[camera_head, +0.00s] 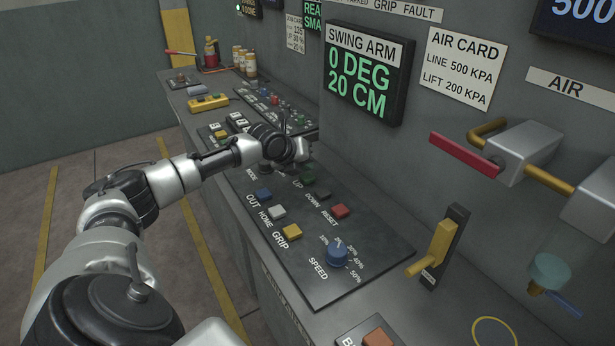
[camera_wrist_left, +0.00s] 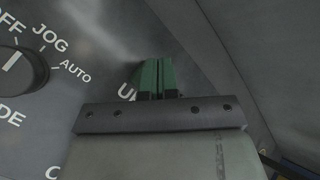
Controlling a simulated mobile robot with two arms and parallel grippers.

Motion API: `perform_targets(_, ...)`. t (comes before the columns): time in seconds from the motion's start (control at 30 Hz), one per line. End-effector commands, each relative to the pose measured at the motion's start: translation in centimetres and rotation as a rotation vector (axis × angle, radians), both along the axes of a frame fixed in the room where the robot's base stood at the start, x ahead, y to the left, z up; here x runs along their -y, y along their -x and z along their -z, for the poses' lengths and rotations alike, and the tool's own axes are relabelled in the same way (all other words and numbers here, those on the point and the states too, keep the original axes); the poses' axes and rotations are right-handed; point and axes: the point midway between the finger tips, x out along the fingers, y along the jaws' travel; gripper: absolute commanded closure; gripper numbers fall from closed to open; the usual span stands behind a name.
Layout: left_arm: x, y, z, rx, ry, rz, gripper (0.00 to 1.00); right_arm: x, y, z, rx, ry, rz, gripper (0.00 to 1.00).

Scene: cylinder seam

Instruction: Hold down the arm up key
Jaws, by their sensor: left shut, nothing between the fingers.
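The arm up key is a green button (camera_head: 308,177) beside the UP label on the sloped dark panel (camera_head: 350,275) in the head view. My left gripper (camera_head: 304,158) is shut and empty, reaching in over the panel just behind and above this key. In the left wrist view its fingers (camera_wrist_left: 159,93) are together beside the partly hidden UP label, with green (camera_wrist_left: 146,76) right at their tips. I cannot tell whether they touch or press the key. The swing arm display (camera_head: 360,85) reads 0 DEG and 20 CM. My right gripper is not in view.
The mode knob (camera_wrist_left: 18,72) is left of my fingers in the wrist view. A yellow lever (camera_head: 437,246) stands right of the panel.

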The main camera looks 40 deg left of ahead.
Motion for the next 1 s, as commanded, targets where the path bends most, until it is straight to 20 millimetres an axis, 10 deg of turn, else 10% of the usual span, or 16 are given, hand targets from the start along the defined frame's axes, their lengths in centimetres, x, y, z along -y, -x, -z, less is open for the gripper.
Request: perform_targets(1.0, 0.01, 0.01, 0.85, 0.000, 0.000, 0.000, 1.00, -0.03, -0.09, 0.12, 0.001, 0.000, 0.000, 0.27)
